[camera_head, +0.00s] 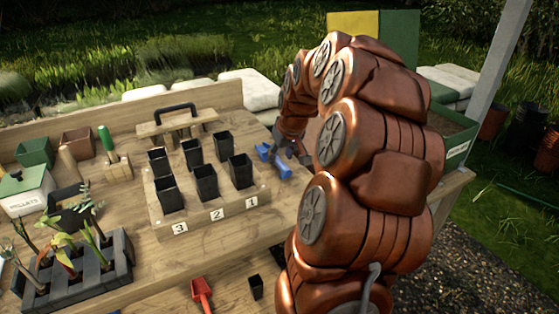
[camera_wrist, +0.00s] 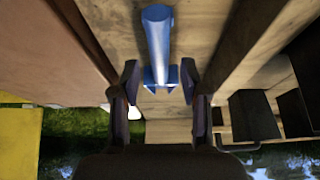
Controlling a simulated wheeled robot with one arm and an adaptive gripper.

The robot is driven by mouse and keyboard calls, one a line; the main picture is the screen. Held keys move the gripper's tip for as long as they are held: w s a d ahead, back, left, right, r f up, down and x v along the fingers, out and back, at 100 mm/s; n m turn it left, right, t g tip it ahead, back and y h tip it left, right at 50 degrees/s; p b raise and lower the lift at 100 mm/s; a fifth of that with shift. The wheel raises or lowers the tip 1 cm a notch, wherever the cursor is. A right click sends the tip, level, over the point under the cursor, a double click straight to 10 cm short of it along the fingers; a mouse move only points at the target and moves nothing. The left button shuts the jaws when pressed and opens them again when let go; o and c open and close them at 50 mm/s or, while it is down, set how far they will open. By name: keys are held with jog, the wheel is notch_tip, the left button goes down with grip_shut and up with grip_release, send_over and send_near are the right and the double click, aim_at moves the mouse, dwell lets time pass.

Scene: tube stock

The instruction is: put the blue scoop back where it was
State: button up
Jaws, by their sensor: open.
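The blue scoop (camera_head: 276,163) lies on the wooden table, right of the rack of black pots. In the wrist view the blue scoop (camera_wrist: 157,40) runs away from me, its handle pointing to the top and its wider part near my fingers. My gripper (camera_wrist: 159,78) is open, with one finger on each side of the scoop's wider end. I cannot tell whether either finger touches it. In the head view my gripper (camera_head: 297,152) is at the scoop's right end and is partly hidden by my arm.
The wooden rack (camera_head: 205,222), numbered 3, 2, 1, holds several black pots. A red scoop (camera_head: 202,293) and a small black pot (camera_head: 256,287) lie nearer the front. A grey seedling tray (camera_head: 78,283) is at left. A planter box (camera_head: 455,140) stands at right.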

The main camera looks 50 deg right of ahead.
jog(key=b+v, duration=0.1)
jog(key=v, duration=0.8)
dwell(0.3)
